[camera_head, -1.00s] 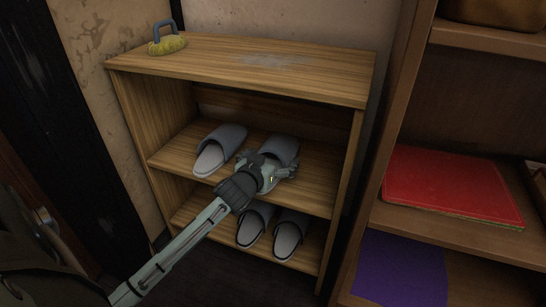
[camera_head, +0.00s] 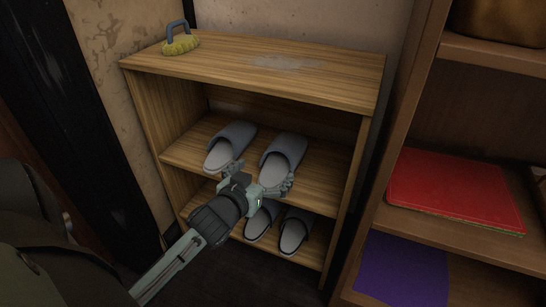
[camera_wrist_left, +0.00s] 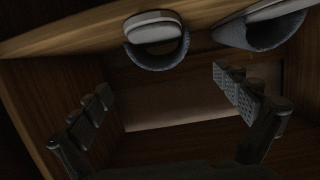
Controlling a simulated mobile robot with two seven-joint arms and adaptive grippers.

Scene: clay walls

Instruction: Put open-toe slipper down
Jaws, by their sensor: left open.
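A grey open-toe slipper (camera_head: 284,153) rests on the middle shelf of a wooden rack, at the right of a matching slipper (camera_head: 231,146). My left gripper (camera_head: 262,178) is open and empty in front of the middle shelf's front edge, its fingers spread before the two slippers. In the left wrist view, both fingers (camera_wrist_left: 168,95) stand wide apart with nothing between them. The two slippers appear there at the top, one at the centre (camera_wrist_left: 157,52) and one at the right (camera_wrist_left: 262,36), clear of the fingers. My right gripper is not in view.
Another pair of slippers (camera_head: 293,232) lies on the rack's lower shelf, partly behind my gripper. A yellow brush with a blue handle (camera_head: 181,42) is on the rack's top (camera_head: 290,75). At right, a bookcase holds a red book (camera_head: 455,188) and a purple item (camera_head: 403,268).

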